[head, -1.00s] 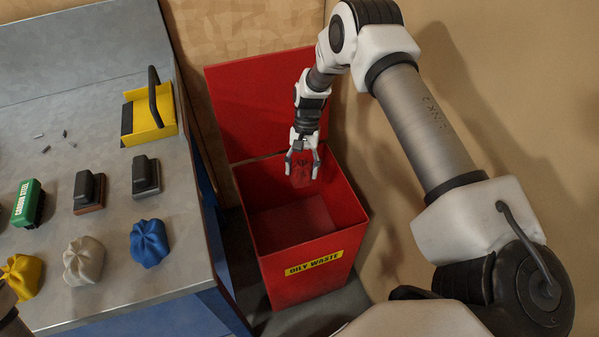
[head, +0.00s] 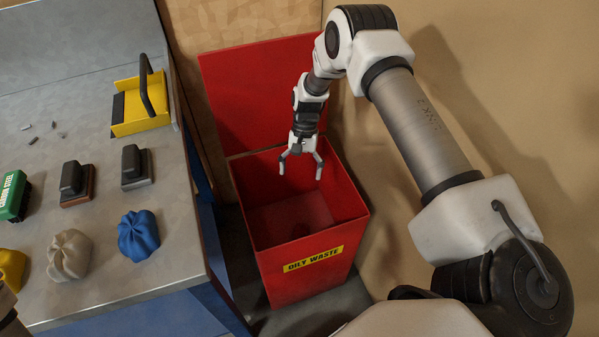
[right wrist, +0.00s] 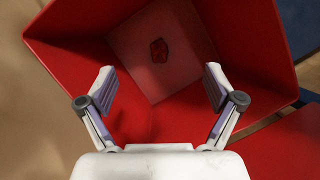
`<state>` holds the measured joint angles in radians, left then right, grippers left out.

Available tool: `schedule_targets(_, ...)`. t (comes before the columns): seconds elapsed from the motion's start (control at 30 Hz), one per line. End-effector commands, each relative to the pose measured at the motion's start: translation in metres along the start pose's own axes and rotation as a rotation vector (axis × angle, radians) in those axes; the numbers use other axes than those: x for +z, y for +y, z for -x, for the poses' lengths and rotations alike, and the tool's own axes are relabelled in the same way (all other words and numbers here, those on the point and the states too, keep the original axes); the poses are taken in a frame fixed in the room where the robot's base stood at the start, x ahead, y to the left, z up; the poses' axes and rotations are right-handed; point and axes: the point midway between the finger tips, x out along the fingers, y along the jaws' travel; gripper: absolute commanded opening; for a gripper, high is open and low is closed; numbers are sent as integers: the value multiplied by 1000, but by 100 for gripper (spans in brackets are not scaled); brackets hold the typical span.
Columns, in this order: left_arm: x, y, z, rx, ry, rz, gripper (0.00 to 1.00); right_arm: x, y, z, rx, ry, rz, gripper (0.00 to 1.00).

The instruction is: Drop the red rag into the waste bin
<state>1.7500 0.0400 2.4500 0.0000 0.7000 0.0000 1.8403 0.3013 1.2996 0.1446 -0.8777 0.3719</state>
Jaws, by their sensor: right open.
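The red rag (right wrist: 159,50) shows in the right wrist view as a small crumpled shape inside the bin, at or just above its floor and clear of the fingers. In the head view it is hard to tell from the red inside. The waste bin (head: 310,281) is a red open box with a yellow "OILY WASTE" label and its lid raised at the back. My right gripper (head: 300,172) is open and empty over the bin's mouth; its spread fingers also show in the right wrist view (right wrist: 158,88).
A grey workbench (head: 110,255) stands left of the bin. On it are a blue rag (head: 139,235), a beige rag (head: 69,255), a yellow rag (head: 11,268), dark-topped blocks, a green box (head: 13,196) and a yellow holder (head: 140,112). A wall is close on the right.

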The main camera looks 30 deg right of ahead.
Motion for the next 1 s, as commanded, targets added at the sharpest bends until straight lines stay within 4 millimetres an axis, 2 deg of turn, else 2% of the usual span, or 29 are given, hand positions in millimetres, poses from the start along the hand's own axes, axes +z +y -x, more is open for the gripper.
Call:
schedule_targets(0.17, 0, 0, 0, 0, 0, 0, 39, -1, -1, 16, -3, 3, 0, 91)
schedule_targets(0.5, 0, 0, 0, 0, 0, 0, 39, -1, 0, 98, -3, 3, 0, 91)
schedule_targets(0.6, 0, 0, 0, 0, 0, 0, 39, -1, 0, 113, -2, 1, -1, 91)
schedule_targets(0.73, 0, 0, 0, 0, 0, 0, 39, 0, 0, 120, 0, 1, -1, 91)
schedule_targets(1.0, 0, 0, 0, 0, 0, 0, 39, 0, 0, 120, 0, 0, 0, 91)
